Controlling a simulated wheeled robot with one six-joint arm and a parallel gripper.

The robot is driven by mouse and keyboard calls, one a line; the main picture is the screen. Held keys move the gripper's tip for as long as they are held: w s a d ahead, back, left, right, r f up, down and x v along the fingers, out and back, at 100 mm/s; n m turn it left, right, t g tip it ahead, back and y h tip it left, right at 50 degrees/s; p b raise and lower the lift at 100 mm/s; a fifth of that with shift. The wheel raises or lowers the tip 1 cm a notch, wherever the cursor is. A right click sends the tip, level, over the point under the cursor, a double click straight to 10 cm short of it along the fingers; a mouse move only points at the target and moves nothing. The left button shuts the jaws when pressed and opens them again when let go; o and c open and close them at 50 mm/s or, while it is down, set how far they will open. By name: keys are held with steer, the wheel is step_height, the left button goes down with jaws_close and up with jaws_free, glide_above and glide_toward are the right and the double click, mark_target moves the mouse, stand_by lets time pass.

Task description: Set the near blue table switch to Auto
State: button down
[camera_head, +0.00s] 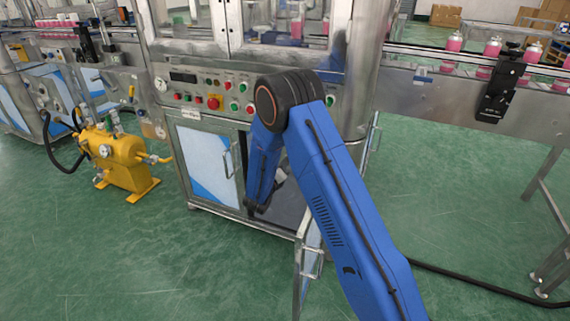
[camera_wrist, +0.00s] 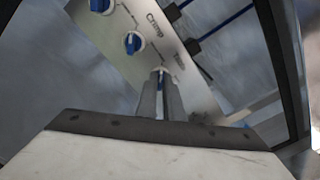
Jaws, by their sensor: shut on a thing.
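In the wrist view, a tilted metal panel (camera_wrist: 155,22) carries blue rotary switches in a row. My gripper (camera_wrist: 160,92) is shut on the lowest one in view, a blue switch (camera_wrist: 161,77) that shows only as a sliver between the two fingers. A label beside it is too blurred to read surely, so I cannot tell surely that it is the table switch. Its setting is hidden by the fingers. In the head view my gripper is hidden behind my blue arm, which reaches into the open cabinet under the machine.
Two other blue switches stand close by, one (camera_wrist: 133,43) near the "Crimp" label and one (camera_wrist: 101,5) at the top edge. Blue lines (camera_wrist: 225,25) enter the panel's right side. The open cabinet door (camera_head: 308,255) stands beside my arm. A yellow pump (camera_head: 125,160) is at left.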

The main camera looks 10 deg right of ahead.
steer(key=c, duration=1.9)
jaws_free()
steer(key=shift+s, duration=0.1)
steer(key=v, duration=1.7)
steer(key=shift+a, duration=0.15)
steer(key=shift+s, duration=0.1)
